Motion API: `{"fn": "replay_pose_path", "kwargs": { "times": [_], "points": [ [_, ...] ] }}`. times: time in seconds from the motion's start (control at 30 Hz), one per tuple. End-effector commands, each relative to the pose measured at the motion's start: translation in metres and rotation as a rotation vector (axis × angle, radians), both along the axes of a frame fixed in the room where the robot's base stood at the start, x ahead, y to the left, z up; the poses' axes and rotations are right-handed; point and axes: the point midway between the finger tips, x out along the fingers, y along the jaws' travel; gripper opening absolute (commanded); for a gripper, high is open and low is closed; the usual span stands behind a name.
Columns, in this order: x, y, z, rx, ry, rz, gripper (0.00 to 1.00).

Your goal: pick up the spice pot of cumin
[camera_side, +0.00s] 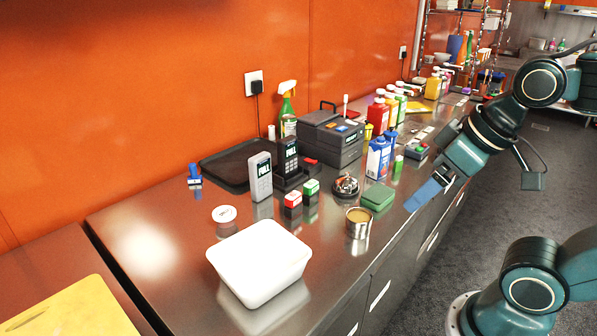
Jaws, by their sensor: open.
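A small round metal pot (358,222) with a brownish fill stands upright near the front edge of the steel counter. It looks like the spice pot of cumin, but I cannot read a label on it. My gripper (428,193) is to the right of the pot and higher in the picture, by the counter's front edge. It is open, with nothing visible between its fingers. It is apart from the pot.
A white tub (259,262) stands left of the pot. Two small boxes (293,200) and a handset (261,177) stand farther left. Bare counter lies around the pot.

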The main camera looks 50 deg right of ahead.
Motion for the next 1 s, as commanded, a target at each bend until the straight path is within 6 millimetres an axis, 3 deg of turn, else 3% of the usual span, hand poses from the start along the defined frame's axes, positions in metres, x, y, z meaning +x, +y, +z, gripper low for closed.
{"fn": "replay_pose_path", "kwargs": {
  "times": [0.47,0.67,1.0],
  "points": [
    [0.009,-0.003,0.001,0.040,0.023,-0.087,0.84],
    [0.029,-0.010,0.000,0.135,0.074,-0.300,0.84],
    [0.078,-0.034,-0.012,0.332,0.180,-0.813,0.84]
  ]
}}
